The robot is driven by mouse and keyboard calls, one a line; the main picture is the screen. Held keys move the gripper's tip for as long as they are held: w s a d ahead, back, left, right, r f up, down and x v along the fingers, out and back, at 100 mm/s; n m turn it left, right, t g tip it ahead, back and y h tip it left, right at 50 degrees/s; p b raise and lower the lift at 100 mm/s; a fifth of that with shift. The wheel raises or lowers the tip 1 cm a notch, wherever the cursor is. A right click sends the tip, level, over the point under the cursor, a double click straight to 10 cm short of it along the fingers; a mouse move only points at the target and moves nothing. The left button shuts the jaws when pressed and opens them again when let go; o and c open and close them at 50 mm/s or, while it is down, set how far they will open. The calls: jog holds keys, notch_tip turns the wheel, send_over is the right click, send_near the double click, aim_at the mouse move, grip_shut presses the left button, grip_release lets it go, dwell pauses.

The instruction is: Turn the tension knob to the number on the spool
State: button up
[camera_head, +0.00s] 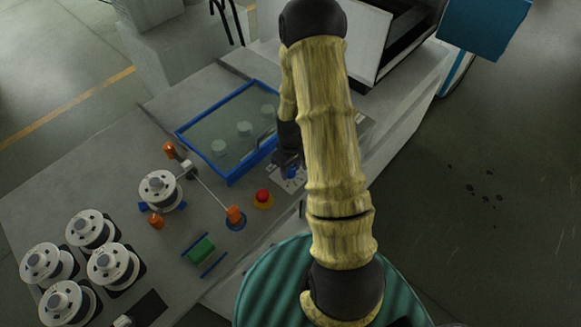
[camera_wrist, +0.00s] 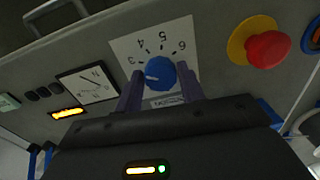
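The blue tension knob (camera_wrist: 160,73) sits on a white dial plate (camera_wrist: 125,48) with the numbers 3, 4, 5 and 6 legible. A pale mark on the knob is at its left side, towards the 3. My gripper (camera_wrist: 160,82) has one finger on each side of the knob; I cannot tell whether both touch it. In the head view the blue knob (camera_head: 291,172) is partly hidden below my gripper (camera_head: 287,160). A white spool (camera_head: 159,190) sits on the machine top at the wire path; no number on it is legible.
A red emergency button (camera_wrist: 268,50) on a yellow base is right of the dial. A gauge (camera_wrist: 87,84) and a lit orange display (camera_wrist: 67,113) are left of it. Several spools (camera_head: 92,229) stand at the left. A blue-framed tank (camera_head: 226,181) lies behind the button.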

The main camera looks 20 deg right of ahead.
jog(key=c, duration=0.5)
jog(key=shift+m, duration=0.3)
jog(key=m+b, duration=0.2)
jog(key=m, duration=0.8)
jog(key=shift+m+b, duration=0.3)
jog(key=shift+b, duration=0.1)
jog(key=m, duration=0.4)
jog(key=shift+m, duration=0.4)
jog(key=o, duration=1)
